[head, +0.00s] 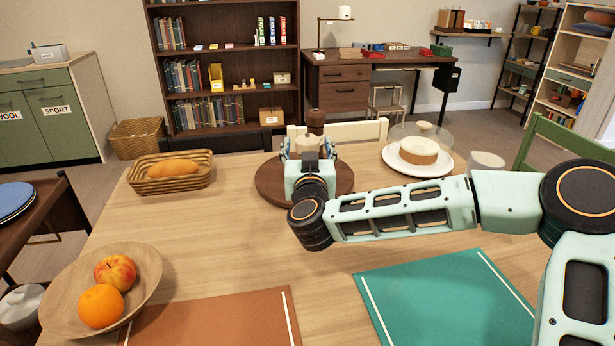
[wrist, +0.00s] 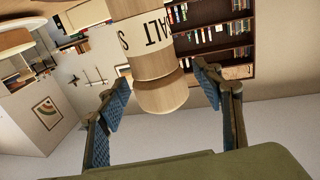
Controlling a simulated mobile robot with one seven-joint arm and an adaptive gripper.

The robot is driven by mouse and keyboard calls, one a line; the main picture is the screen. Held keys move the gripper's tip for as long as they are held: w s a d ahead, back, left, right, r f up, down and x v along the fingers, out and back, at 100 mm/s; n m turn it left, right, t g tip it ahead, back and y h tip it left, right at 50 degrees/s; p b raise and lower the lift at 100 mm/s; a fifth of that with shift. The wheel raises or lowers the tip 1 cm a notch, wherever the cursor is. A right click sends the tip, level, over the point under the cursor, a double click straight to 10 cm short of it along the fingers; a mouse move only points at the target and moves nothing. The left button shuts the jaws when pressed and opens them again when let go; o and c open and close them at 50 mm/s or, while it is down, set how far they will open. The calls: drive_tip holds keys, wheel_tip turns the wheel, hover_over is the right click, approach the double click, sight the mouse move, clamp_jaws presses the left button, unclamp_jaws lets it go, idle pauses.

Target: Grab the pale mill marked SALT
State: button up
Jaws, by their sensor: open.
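The pale wooden mill (wrist: 156,65) shows large in the wrist view, its SALT lettering upside down and partly cut off. Its rounded end (wrist: 160,97) lies between the two blue-padded fingers of my gripper (wrist: 162,82), with a gap on both sides. My gripper is open and empty. In the head view my gripper (head: 311,150) is over the round dark board (head: 268,183), and a pale part of the mill (head: 310,146) shows between the fingers. My wrist hides the rest of it. A dark brown knobbed top (head: 316,120) rises just behind.
A bread basket (head: 146,186) stands left of the board. A cake stand with a glass dome (head: 423,165) and a pale cup (head: 487,160) are at right. A fruit bowl (head: 142,278), an orange-brown mat (head: 215,322) and a green mat (head: 445,298) lie in front. The table between is clear.

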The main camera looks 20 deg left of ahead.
clamp_jaws()
idle(0.5)
drive_tip(key=shift+r, duration=0.1)
